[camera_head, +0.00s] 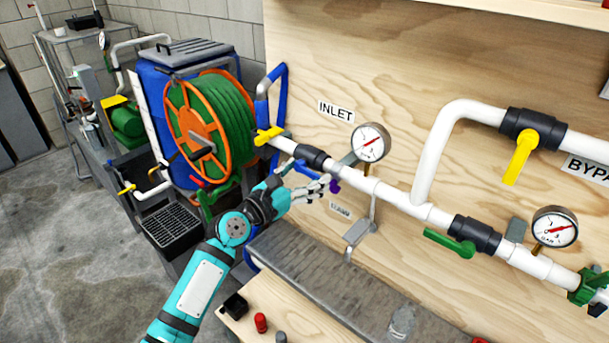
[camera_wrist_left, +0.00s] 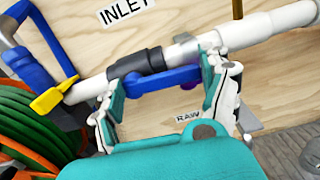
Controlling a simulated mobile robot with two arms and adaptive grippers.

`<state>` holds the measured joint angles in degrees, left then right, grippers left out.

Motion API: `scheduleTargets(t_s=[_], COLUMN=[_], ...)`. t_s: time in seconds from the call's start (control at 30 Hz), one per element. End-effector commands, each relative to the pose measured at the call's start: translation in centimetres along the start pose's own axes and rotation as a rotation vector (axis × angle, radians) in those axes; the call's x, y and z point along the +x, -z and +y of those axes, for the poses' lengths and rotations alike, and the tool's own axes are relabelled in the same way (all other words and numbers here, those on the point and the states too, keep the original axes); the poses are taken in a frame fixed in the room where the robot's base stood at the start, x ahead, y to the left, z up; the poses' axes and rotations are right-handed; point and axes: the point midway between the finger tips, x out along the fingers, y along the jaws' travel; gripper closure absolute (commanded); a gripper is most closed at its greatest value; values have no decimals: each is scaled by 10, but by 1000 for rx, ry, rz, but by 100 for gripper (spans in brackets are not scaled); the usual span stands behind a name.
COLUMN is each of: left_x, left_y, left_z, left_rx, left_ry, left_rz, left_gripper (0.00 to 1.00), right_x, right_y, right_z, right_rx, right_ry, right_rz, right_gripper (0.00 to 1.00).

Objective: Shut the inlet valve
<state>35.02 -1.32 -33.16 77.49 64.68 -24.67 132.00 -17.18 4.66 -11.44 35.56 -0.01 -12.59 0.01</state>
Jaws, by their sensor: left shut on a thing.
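The inlet valve (camera_head: 313,157) is a black body in the white pipe below the INLET label (camera_head: 336,111). Its blue handle (camera_wrist_left: 165,79) runs roughly along the pipe in the left wrist view. My left gripper (camera_head: 306,178) reaches it from below. In the wrist view, the left gripper's fingers (camera_wrist_left: 168,92) stand on both sides of the blue handle, shut on it. The fingers hide parts of the handle's ends. My right gripper is in neither view.
A yellow-handled valve (camera_head: 268,135) sits at the pipe's left end, near the hose reel (camera_head: 205,140). A gauge (camera_head: 370,142) and a small purple part (camera_head: 335,186) are close right of the gripper. A green-handled valve (camera_head: 450,242) is further right. A grey bench (camera_head: 320,275) lies below.

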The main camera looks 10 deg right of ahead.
Motion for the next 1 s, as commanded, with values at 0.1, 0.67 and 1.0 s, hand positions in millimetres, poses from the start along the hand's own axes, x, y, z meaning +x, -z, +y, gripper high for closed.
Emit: scheduleTargets(t_s=[0.1, 0.67, 1.0], left_x=[0, 0, 0], left_y=[0, 8, 19], left_z=[0, -2, 0], left_rx=[0, 168, 422], left_ry=[0, 1, 1], left_rz=[0, 0, 1], left_gripper=[73, 79, 79], right_x=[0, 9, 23], right_y=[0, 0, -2], right_z=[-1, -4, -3], right_rx=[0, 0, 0], right_ry=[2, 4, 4], right_rz=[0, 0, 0], right_gripper=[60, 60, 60])
